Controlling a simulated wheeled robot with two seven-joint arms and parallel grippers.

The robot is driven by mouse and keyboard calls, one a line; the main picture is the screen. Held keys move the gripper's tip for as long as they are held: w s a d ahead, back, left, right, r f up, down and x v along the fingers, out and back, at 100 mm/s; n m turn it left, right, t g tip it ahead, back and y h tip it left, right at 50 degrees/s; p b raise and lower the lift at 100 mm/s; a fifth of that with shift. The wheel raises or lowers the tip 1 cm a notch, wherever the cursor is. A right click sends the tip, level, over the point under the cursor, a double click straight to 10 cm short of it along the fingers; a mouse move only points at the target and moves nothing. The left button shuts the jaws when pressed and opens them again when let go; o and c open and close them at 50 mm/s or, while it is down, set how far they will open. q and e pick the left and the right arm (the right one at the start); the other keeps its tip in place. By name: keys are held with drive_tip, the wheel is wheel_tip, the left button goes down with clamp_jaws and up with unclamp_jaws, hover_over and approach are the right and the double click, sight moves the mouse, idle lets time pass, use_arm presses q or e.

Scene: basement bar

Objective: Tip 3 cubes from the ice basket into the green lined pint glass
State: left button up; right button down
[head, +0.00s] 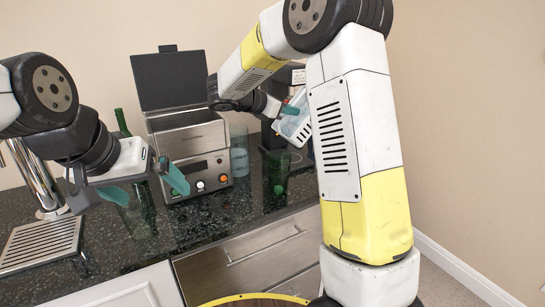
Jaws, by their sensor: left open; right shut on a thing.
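My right gripper (289,109) is shut on the ice basket (298,128), a pale slotted basket held tilted above the counter. My arm hides part of the basket, and its contents cannot be made out. A green-tinted glass (277,174) stands on the counter below and slightly left of the basket, apart from it. A clear glass (240,154) with pale bluish contents stands left of it, beside the steel machine. I cannot tell for certain which glass has the green lines. My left gripper (146,187) is open over the counter at the left.
A steel machine (188,138) with its dark lid raised stands at the back. Green glassware (143,214) shows behind my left gripper, and a green bottle (122,123) stands behind. A tap and drip tray (40,243) are at the left. The dark counter (215,212) is clear at the front middle.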

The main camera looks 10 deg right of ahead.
drive_tip(key=shift+s+a+t+h, duration=0.15)
drive_tip(key=shift+a+t+h, duration=0.2)
drive_tip(key=shift+h, duration=0.15)
drive_tip(key=shift+s+a+r+t+h, duration=0.15)
drive_tip(key=shift+a+r+t+h, duration=0.2)
drive_tip(key=shift+h, duration=0.2)
drive_tip(key=shift+s+a+r+t+h, duration=0.1)
drive_tip(key=shift+a+t+h, duration=0.1)
drive_tip(key=shift+a+h, duration=0.3)
drive_tip(key=shift+d, duration=0.1)
drive_tip(key=shift+w+d+f+g+y, duration=0.1)
drive_tip(key=shift+w+d+g+y, duration=0.05)
drive_tip(key=shift+d+g+y, duration=0.5)
drive_tip(key=shift+w+d+f+y, duration=0.1)
drive_tip(key=shift+d+f+y, duration=0.05)
drive_tip(key=shift+d+y, duration=0.25)
drive_tip(key=shift+w+f+g+y, duration=0.15)
drive_tip(key=shift+g+y, duration=0.1)
drive_tip(key=shift+y, duration=0.25)
